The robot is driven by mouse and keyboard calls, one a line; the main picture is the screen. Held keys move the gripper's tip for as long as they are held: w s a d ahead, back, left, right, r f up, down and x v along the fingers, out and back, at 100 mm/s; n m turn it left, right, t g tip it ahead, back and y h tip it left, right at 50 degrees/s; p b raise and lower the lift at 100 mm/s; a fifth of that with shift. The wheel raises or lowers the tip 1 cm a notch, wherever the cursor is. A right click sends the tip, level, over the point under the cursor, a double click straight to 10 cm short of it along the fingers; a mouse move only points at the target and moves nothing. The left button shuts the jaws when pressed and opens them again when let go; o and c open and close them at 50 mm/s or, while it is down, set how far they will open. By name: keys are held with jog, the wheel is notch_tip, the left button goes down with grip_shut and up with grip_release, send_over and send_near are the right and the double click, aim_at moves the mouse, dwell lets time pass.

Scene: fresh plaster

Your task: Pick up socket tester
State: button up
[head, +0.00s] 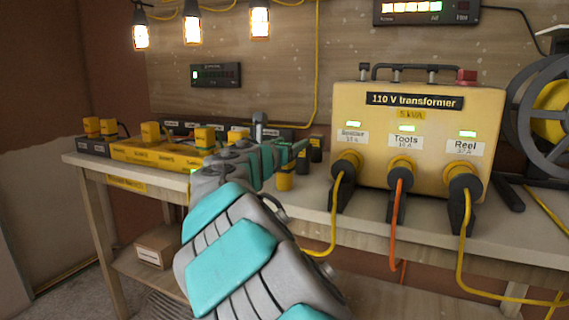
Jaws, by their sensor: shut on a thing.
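My arm reaches over the bench from the bottom, and my gripper (287,158) is at its end, above the bench top left of the transformer. The gripper is shut on a small yellow and dark green piece (285,181), which I take to be the socket tester. It hangs below the fingers near the bench's front edge. Its upper part is hidden by the gripper. I cannot tell whether its lower end touches the bench.
The yellow 110 V transformer (420,125) stands close on the right, with cables hanging from its plugs. A yellow socket strip (150,155) lies at the left of the bench (85,160). A small dark and yellow piece (316,150) stands behind my gripper. A cable reel (545,105) is far right.

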jog(key=c, duration=0.9)
notch_tip(320, 180, up, 10)
jog(key=shift+p, duration=0.95)
